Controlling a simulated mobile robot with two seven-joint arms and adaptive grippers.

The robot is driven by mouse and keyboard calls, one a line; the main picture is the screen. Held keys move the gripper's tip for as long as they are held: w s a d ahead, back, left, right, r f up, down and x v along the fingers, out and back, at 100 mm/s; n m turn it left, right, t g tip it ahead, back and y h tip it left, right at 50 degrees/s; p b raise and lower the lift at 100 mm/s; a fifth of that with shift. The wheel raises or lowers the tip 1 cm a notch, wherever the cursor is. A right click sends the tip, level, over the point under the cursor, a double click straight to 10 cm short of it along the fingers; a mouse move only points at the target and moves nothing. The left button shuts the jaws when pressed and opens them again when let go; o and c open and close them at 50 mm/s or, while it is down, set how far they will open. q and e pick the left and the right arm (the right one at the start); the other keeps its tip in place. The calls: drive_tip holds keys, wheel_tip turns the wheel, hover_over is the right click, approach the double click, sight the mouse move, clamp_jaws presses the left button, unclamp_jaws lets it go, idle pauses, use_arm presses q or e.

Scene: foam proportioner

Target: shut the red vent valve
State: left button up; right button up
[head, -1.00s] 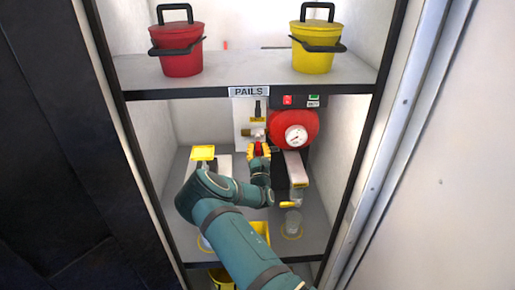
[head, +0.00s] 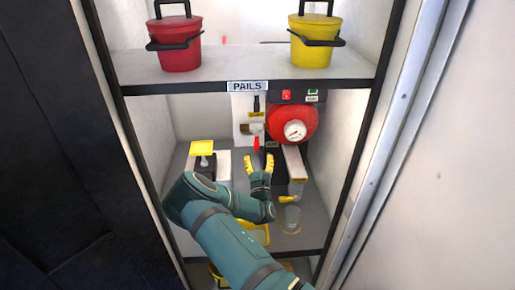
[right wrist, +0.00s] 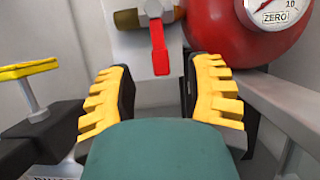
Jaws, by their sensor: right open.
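The red vent valve's lever (head: 256,144) hangs down from a brass fitting (head: 252,129) on a pale upright plate, left of the red tank. In the right wrist view the lever (right wrist: 159,48) points nearly straight down, with its lower end ahead of the gap between the fingers. My right gripper (head: 259,161) is open, with yellow ribbed fingers, just below and in front of the lever. The fingers (right wrist: 162,75) stand apart to either side and hold nothing; no contact with the lever shows. My left gripper is not in view.
The red tank (head: 290,123) with its round gauge (head: 295,131) is close on the right. A yellow-topped device (head: 203,148) stands left of my gripper. A clear cup (head: 292,218) stands front right. The upper shelf (head: 245,68) carries a red and a yellow pail.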

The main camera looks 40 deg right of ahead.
drive_tip(key=v, duration=0.5)
drive_tip(key=shift+s, duration=0.1)
idle(0.5)
